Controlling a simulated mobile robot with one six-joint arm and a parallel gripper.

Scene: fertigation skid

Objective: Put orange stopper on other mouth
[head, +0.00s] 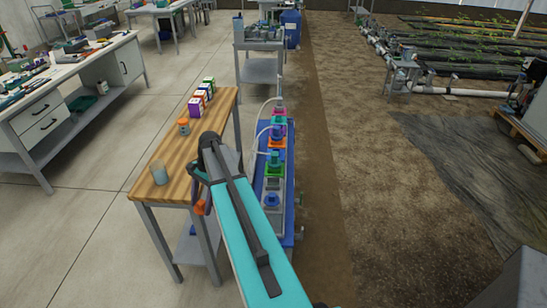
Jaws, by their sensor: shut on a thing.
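My gripper (201,194) hangs at the right edge of the wooden table, partly hidden by my own arm. It is shut on a small orange piece (199,208), which looks like the orange stopper. The piece is apart from the coloured mouths on the blue skid (290,210). These stand in a row to the right of my arm: a pink one (280,113) at the far end, then an orange one (276,133), a green one (273,170) and a blue-topped one (272,199) nearest. My arm hides part of the skid's near end.
The wooden table (165,172) holds a clear beaker (159,172), a small orange-topped item (184,126) and several coloured boxes (201,98). A hose (256,137) runs along the skid's left side. A white workbench (75,75) stands at left.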

